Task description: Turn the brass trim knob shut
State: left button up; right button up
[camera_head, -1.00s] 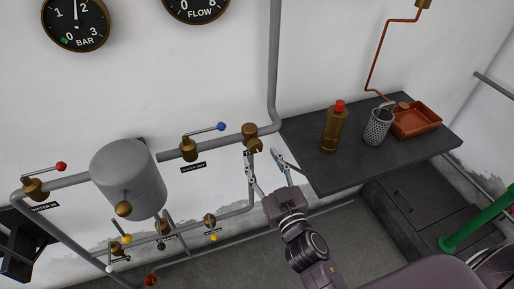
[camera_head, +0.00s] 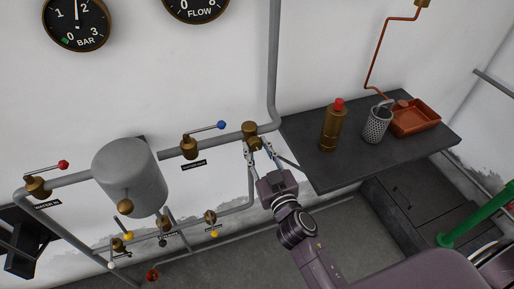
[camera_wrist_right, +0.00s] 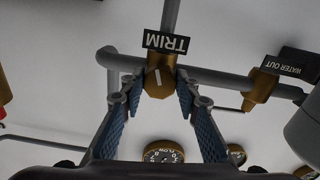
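The brass trim knob (camera_wrist_right: 159,82) sits under the TRIM label (camera_wrist_right: 166,42) in the right wrist view, with a pale line on its face. In the head view the knob (camera_head: 253,141) is on the brass fitting at the right end of the horizontal grey pipe, partly hidden by my fingers. My right gripper (camera_head: 257,147) is open just in front of it. In the wrist view its blue-padded fingers (camera_wrist_right: 159,99) lie either side of the knob, with visible gaps; I see no contact. My left gripper is not in view.
The WATER OUT valve (camera_head: 189,148) with a blue-tipped lever and a grey tank (camera_head: 130,178) are to the left. A dark bench (camera_head: 350,170) close on the right carries a brass bottle (camera_head: 332,130), a perforated cup (camera_head: 377,127) and a copper tray (camera_head: 414,118).

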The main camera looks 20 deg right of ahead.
jog(key=shift+c, duration=1.4)
